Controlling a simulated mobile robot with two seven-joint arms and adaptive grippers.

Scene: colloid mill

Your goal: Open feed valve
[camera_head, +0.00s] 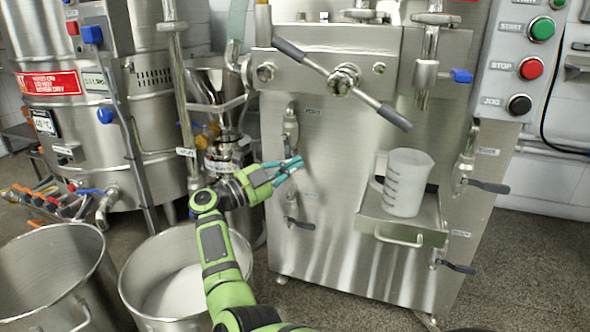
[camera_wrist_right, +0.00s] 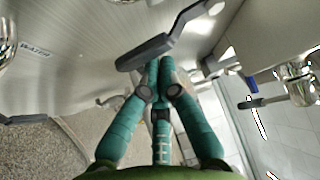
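My right gripper (camera_head: 288,168) has teal fingers and is in front of the steel mill cabinet's left side. In the right wrist view its fingers (camera_wrist_right: 161,66) converge, with the tips together. A dark grey lever handle (camera_wrist_right: 145,52) crosses just beyond the tips; I cannot tell whether they touch it. In the head view, a valve (camera_head: 291,125) stands just above the gripper on the cabinet front, its handle largely hidden. A lower left valve (camera_head: 292,208) has a dark handle. My left gripper is out of view.
A measuring jug (camera_head: 408,183) stands on a shelf (camera_head: 385,228) on the cabinet. More dark-handled valves are at right (camera_head: 487,187) and lower right (camera_head: 459,268). A long crossbar (camera_head: 388,112) spans the upper front. Steel pots (camera_head: 50,272) stand at lower left.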

